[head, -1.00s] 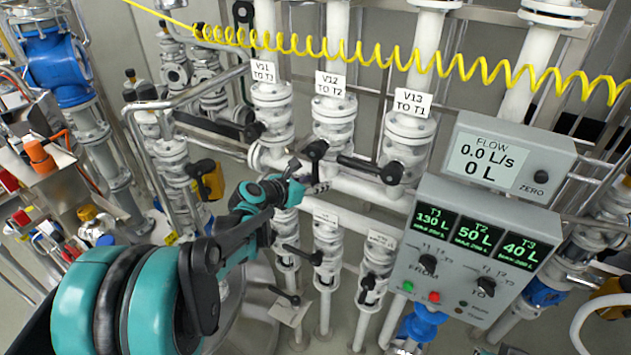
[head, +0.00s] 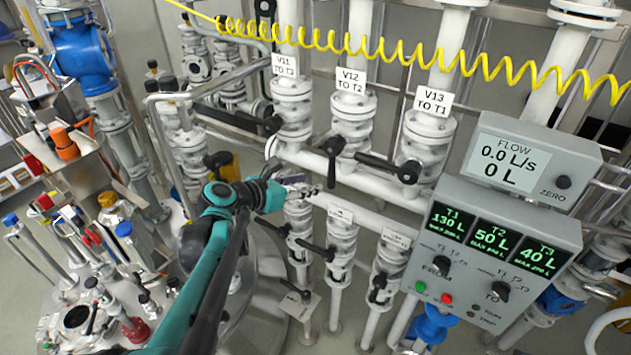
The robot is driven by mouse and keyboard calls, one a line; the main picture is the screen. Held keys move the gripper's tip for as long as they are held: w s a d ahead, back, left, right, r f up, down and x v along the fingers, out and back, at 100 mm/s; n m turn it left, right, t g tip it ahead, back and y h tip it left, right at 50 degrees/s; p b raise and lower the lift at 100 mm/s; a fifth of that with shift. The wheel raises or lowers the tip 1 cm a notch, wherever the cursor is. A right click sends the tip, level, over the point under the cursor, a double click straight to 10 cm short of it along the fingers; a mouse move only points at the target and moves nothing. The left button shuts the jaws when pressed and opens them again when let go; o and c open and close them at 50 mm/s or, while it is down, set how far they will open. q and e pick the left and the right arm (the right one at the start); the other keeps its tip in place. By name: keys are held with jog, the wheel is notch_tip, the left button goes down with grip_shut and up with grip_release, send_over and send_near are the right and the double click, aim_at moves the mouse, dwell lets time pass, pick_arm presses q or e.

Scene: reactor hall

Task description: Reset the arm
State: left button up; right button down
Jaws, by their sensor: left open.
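My left arm comes in from the lower left. Its gripper (head: 304,187) is open and empty, in front of the white pipework below the V11 and V12 valves. The V12 valve's black lever (head: 333,160) hangs downward just above and right of the gripper; I cannot tell if they touch, but a gap seems to show. The V11 lever (head: 268,124) and the V13 lever (head: 392,166) point left. My right gripper is not in view.
A control panel (head: 490,255) with tank readings and knobs stands at right, under a flow display (head: 522,165) reading 0.0 L/s. A coiled yellow hose (head: 400,62) crosses above. Lower valves (head: 341,240) stand below the gripper. Metal vessels with fittings (head: 85,315) crowd the lower left.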

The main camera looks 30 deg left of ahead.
pick_arm(q)
jog(key=shift+s+r, duration=0.1)
jog(key=shift+s, duration=0.15)
dwell(0.3)
jog(key=s+d+f+m+g+b, duration=0.45)
jog(key=s+d+f+m, duration=0.35)
jog(key=d+f+m, duration=0.6)
jog(key=s+f+m+g+y+b, duration=0.1)
jog(key=s+f+m+y+b, duration=0.2)
jog(key=m, duration=1.6)
jog(key=s+f+b, duration=0.1)
jog(key=s+f, duration=0.2)
jog(key=s, duration=0.2)
jog(key=shift+s+d+f+y+b, duration=0.15)
jog(key=shift+y+b, duration=0.25)
